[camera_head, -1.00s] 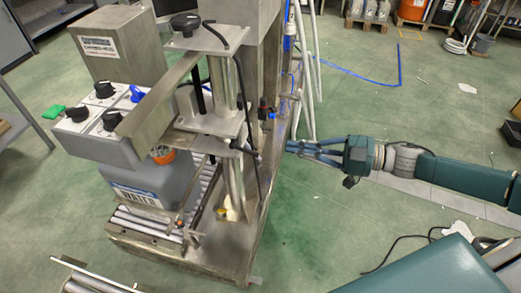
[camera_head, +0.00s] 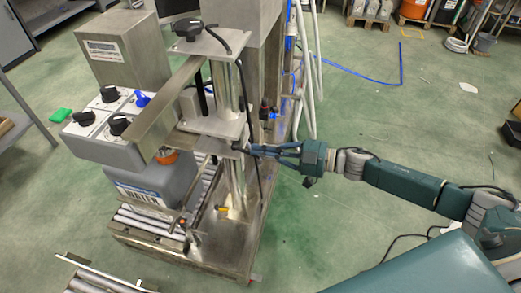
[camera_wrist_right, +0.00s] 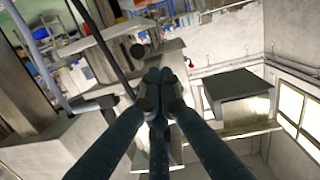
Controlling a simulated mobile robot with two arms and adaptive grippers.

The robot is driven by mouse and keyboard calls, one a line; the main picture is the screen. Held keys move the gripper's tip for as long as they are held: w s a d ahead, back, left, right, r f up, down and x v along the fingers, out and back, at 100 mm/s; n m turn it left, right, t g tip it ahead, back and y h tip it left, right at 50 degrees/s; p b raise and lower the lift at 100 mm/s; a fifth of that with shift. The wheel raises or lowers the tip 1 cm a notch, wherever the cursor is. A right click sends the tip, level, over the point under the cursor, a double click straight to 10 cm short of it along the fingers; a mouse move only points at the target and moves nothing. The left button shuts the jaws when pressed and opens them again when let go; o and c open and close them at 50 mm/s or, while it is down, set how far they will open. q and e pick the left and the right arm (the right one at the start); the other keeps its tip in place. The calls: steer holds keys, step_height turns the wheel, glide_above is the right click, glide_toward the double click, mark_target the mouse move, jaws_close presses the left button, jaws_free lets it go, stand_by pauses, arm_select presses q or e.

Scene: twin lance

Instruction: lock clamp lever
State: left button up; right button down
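The clamp lever appears as a small dark part (camera_head: 237,146) at the right edge of the steel clamp plate (camera_head: 215,125) on the machine's upright post. It is small and partly hidden by my fingertips. My right gripper (camera_head: 252,149) reaches in from the right, its tips close beside the lever; I cannot tell whether they touch. In the right wrist view the fingers (camera_wrist_right: 158,78) come together at their tips with nothing visible between them. My left gripper is not in view.
A grey canister (camera_head: 150,190) stands on the rollers under the control box (camera_head: 110,125), which has black knobs and one blue knob. A black cable (camera_head: 254,110) hangs near the post, by my right gripper. Open green floor (camera_head: 340,230) lies to the right.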

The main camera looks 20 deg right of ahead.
steer(key=shift+w+f, duration=0.1)
steer(key=shift+f, duration=0.3)
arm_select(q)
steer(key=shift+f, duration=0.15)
arm_select(e)
steer(key=shift+f, duration=0.1)
